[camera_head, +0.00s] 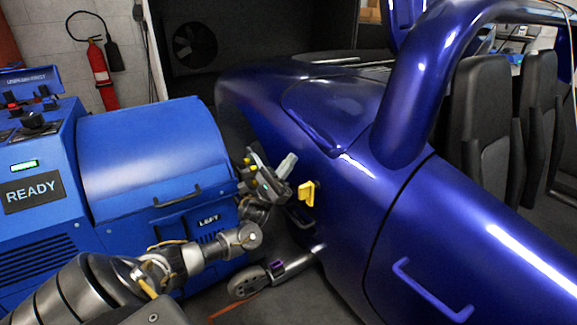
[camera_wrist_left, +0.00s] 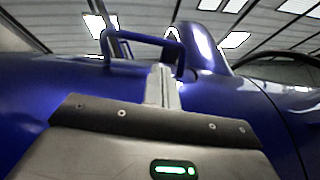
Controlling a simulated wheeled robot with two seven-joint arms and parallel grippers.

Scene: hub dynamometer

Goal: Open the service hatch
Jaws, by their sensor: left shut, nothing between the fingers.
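No part in view is labelled as the service hatch. The blue dynamometer cabinet (camera_head: 150,140) has a large curved cover with a dark handle (camera_head: 177,195) at its lower edge, and the cover looks closed. My left gripper (camera_head: 286,165) is shut and empty, between the cabinet and the blue car (camera_head: 330,120), right of the cover handle. A yellow tab (camera_head: 308,193) is just right of and below its fingers; I cannot tell if they touch. In the left wrist view my shut fingertips (camera_wrist_left: 162,85) stand in front of a blue handle-like loop (camera_wrist_left: 145,38); contact is unclear. My right gripper is not in view.
A control panel with a READY display (camera_head: 33,192) is at the left. The car door's bar handle (camera_head: 432,292) is at the lower right. A metal shaft with a round end (camera_head: 248,282) lies low between cabinet and car. A red fire extinguisher (camera_head: 102,75) hangs behind.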

